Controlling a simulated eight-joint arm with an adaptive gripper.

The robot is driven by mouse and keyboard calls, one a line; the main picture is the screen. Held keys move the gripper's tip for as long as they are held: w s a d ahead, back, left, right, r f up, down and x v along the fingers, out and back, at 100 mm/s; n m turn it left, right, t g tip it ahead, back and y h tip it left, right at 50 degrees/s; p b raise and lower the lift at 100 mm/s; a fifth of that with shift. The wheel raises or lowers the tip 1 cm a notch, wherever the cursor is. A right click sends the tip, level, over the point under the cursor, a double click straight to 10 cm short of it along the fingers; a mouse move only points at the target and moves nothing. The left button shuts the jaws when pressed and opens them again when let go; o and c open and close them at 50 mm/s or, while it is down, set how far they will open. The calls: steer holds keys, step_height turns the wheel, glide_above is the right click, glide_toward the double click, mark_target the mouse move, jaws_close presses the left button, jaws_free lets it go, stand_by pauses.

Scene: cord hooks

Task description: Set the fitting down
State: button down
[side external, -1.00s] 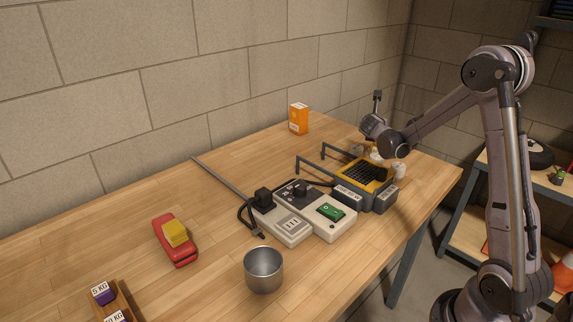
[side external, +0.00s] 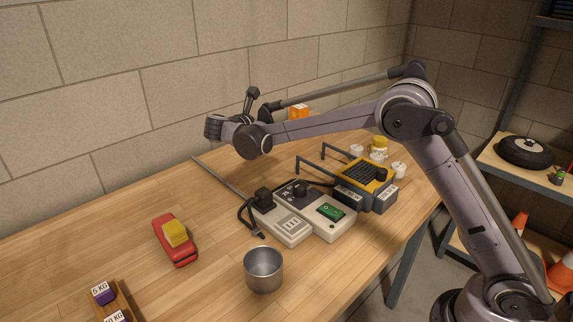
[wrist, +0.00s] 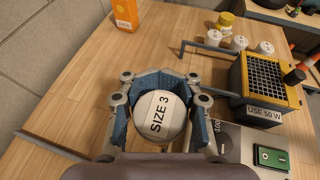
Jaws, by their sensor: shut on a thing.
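My gripper (wrist: 160,82) is shut on a round white fitting (wrist: 152,128) marked "SIZE 3", seen in the wrist view between the blue-padded fingers. In the side external view my wrist is above the far left part of the bench, near the wall; the fingers and the held fitting are hidden there. The fitting appears above the wooden bench top (wrist: 85,95). Several similar white fittings (wrist: 239,42) stand beside a yellow-lidded jar (wrist: 225,20), behind the yellow and grey unit (wrist: 268,88).
An orange box (side external: 299,112) stands near the wall. A grey rod (side external: 222,178) lies along the bench, left of the pale control boxes (side external: 292,224). Two dark hooks (side external: 312,165) stick out from the yellow unit. A metal cup (side external: 263,270) and a red item with a yellow block (side external: 176,240) are in front.

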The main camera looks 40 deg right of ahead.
step_height(320, 180, down, 4)
glide_above(237, 192)
step_height(237, 192, down, 8)
steer(key=shift+f, duration=2.05)
steer(key=shift+f, duration=0.1)
steer(key=c, duration=0.9)
jaws_free()
